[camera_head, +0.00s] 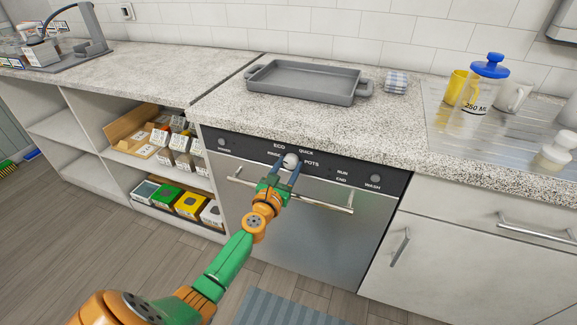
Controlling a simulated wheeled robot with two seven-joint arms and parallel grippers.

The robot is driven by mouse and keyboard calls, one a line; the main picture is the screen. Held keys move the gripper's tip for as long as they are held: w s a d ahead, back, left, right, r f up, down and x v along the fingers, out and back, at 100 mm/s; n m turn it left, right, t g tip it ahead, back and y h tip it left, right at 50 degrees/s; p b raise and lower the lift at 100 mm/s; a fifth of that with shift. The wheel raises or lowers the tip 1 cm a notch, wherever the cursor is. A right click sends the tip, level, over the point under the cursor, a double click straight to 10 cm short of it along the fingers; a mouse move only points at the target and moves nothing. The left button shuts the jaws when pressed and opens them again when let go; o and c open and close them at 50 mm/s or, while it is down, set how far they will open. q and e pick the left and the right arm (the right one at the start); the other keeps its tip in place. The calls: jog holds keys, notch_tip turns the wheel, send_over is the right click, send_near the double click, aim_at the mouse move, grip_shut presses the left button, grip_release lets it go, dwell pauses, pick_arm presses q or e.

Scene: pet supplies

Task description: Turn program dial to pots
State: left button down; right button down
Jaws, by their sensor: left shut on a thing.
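The dishwasher (290,232) has a black control panel (243,153) along its top edge, under the worktop. The program dial (291,160) is a round whitish knob in the panel's middle, with the labels ECO, QUICK and POTS around it and one more partly covered at its left. My left gripper (287,168) reaches up from below and is shut on the dial, a finger on each side. The dial's pointer is too small to read. The POTS label (312,163) is just right of the dial. My right gripper is not in view.
A bar handle (322,201) crosses the dishwasher door below the panel, close to my left gripper. A grey roasting tray (305,83) stands on the worktop above. Open shelves with boxes (180,203) are at the left. Drawers (490,228) are at the right.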

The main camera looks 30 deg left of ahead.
pick_arm(q)
jog(key=m, duration=0.5)
jog(key=shift+m, duration=0.3)
jog(key=m, duration=0.4)
jog(key=shift+p, duration=0.35)
jog(key=m, duration=0.5)
jog(key=shift+a+p, duration=0.1)
jog(key=shift+p, duration=0.2)
jog(key=m, duration=0.4)
jog(key=shift+r+m+p, duration=0.15)
jog(key=shift+m+p, duration=0.15)
jog(key=shift+p, duration=0.1)
jog(key=m+p, duration=0.1)
jog(key=m, duration=0.6)
jog(key=shift+r, duration=0.15)
jog(key=m+p, duration=0.1)
jog(key=m, duration=0.5)
jog(key=shift+m, duration=0.3)
